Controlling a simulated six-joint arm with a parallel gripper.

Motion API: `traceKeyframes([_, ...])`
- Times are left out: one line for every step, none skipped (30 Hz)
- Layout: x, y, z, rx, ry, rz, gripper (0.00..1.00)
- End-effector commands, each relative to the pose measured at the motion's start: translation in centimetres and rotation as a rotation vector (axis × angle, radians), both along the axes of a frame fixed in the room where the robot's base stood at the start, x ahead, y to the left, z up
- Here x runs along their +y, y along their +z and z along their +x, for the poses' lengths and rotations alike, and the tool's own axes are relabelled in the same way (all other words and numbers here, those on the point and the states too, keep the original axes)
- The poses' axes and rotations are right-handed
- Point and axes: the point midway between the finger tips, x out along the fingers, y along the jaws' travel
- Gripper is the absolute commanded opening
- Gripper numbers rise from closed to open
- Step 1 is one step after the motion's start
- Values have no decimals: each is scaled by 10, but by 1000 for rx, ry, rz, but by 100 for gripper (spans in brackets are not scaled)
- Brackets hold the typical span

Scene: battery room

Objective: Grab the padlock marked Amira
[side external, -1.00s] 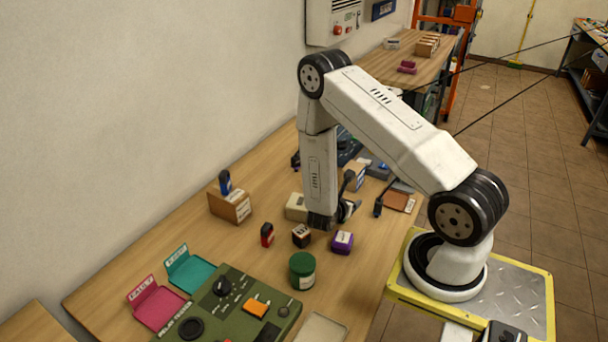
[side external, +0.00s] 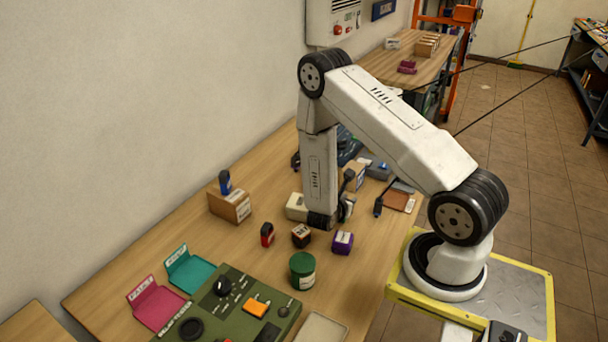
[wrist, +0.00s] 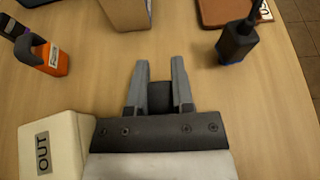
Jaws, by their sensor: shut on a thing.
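My gripper (wrist: 159,92) is low over the wooden bench, its two grey fingers closed around a small dark object (wrist: 160,97). Only part of that object shows, and no label on it is visible, so I cannot tell whether it is the Amira padlock. In the side view the gripper is partly hidden by my arm. An orange padlock-like piece (wrist: 52,61) with a white label stands apart at left in the wrist view. Neither name is readable.
A cream box marked OUT (wrist: 52,150) is close on the left. A cardboard box (wrist: 127,14) and brown tray (wrist: 224,12) lie beyond the fingers. Red (side external: 267,235), black (side external: 301,237) and purple (side external: 343,243) pieces and a green jar (side external: 302,270) stand nearer the side camera.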

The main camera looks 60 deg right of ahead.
Motion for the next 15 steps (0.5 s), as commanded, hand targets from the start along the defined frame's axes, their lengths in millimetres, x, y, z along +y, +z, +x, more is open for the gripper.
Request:
traceKeyframes([0, 2, 0, -1, 0, -1, 0])
traceKeyframes([0, 3, 0, -1, 0, -1, 0])
traceKeyframes([0, 5, 0, -1, 0, -1, 0])
traceKeyframes([0, 7, 0, -1, 0, -1, 0])
traceKeyframes([0, 9, 1, -1, 1, -1, 0])
traceKeyframes([0, 12, 1, -1, 1, -1, 0])
traceKeyframes([0, 14, 0, -1, 1, -1, 0])
traceKeyframes([0, 17, 0, -1, 1, -1, 0])
traceKeyframes([0, 21, 1, -2, 0, -1, 0])
traceKeyframes([0, 24, 1, -2, 0, -1, 0])
traceKeyframes([0, 27, 0, -2, 0, -1, 0])
traceKeyframes([0, 31, 1, -4, 1, -1, 0])
traceKeyframes([0, 35, 1, -4, 1, -1, 0])
traceKeyframes([0, 38, 1, -4, 1, -1, 0])
traceKeyframes([0, 43, 1, -4, 1, -1, 0])
